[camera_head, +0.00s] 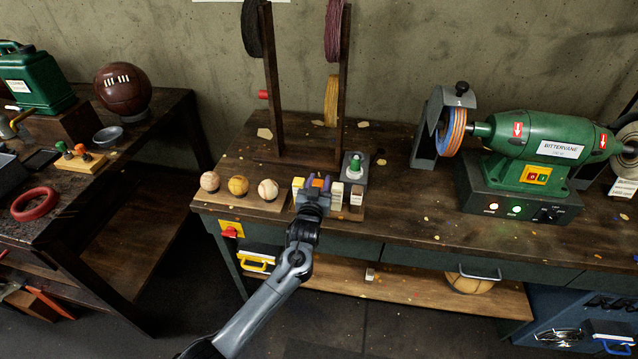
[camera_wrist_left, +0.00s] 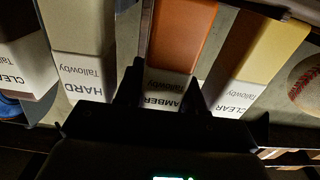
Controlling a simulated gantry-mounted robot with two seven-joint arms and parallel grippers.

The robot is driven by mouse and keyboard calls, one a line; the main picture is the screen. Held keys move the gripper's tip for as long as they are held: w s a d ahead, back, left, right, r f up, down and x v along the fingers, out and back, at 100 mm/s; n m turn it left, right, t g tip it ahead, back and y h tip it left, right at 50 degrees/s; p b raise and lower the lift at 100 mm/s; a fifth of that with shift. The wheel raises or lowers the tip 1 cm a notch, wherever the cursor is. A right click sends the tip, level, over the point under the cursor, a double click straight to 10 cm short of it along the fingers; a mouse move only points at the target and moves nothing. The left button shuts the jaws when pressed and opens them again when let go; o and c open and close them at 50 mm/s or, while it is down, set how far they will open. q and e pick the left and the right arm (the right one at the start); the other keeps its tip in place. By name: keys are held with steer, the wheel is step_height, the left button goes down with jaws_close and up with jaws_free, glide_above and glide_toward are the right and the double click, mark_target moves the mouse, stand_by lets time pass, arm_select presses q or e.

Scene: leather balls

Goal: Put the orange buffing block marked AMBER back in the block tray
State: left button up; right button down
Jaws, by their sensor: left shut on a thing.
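The orange AMBER block (camera_wrist_left: 182,35) is between the two fingers of my left gripper (camera_head: 317,184), which is shut on it. The gripper also shows in the left wrist view (camera_wrist_left: 163,90). The block is in line between a pale HARD block (camera_wrist_left: 80,55) and a yellow-topped CLEAR block (camera_wrist_left: 262,50). In the head view, the orange block (camera_head: 318,183) shows small at the fingertips, over the block tray (camera_head: 347,216). I cannot tell whether its underside touches the tray floor. My right gripper is not in view.
Balls (camera_head: 238,186) sit on a board to the left. The green grinder (camera_head: 540,150) is far right.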

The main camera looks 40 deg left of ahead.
arm_select(q)
steer(key=shift+f, duration=0.1)
steer(key=o, duration=0.8)
